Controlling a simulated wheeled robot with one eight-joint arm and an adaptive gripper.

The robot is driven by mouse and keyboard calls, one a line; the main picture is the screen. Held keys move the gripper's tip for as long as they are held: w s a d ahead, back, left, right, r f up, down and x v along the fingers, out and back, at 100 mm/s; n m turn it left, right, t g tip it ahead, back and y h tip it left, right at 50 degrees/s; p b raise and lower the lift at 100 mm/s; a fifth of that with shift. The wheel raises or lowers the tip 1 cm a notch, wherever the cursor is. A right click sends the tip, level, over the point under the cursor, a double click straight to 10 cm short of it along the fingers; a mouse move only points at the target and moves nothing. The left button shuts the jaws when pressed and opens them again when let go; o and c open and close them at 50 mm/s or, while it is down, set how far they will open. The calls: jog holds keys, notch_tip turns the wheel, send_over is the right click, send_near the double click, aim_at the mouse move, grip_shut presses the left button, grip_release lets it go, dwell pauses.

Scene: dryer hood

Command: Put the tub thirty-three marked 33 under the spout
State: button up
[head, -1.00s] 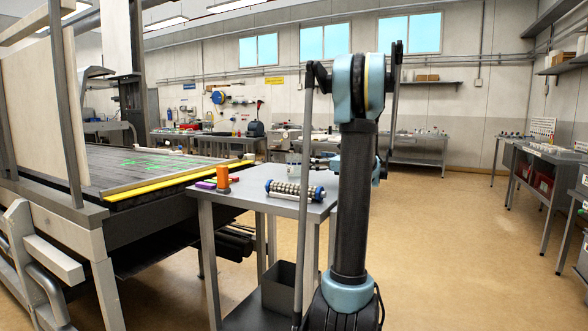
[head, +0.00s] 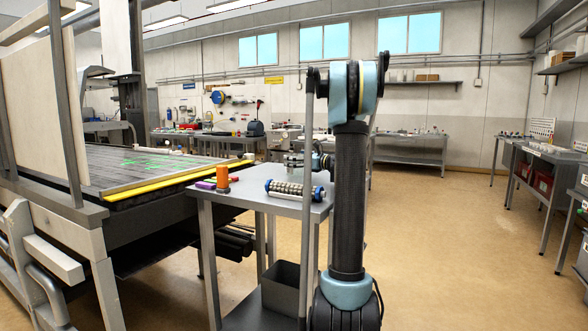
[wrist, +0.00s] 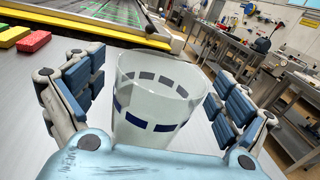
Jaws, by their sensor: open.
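A clear, open-topped tub (wrist: 150,110) with dark blue dashes around it stands on a grey table in the wrist view. My gripper (wrist: 155,78) is open, with one blue-padded finger on each side of the tub. The tub is between the fingers; a gap shows on the right, and contact on the left cannot be told. The tub's lower part is hidden behind my gripper's palm. No number is readable on it. In the head view my gripper (head: 308,160) is small at the table's far end, partly behind my arm. I cannot make out a spout.
The grey table (head: 260,203) also holds a blue-ended roller (head: 295,189), an orange cylinder (head: 222,178) and a purple block (head: 205,184). The wrist view shows a red block (wrist: 34,41). A large machine bed with a yellow edge (head: 165,183) adjoins at left. Floor at right is clear.

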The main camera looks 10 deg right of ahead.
jog(key=shift+w, duration=0.1)
jog(key=c, duration=1.2)
notch_tip(320, 180, up, 10)
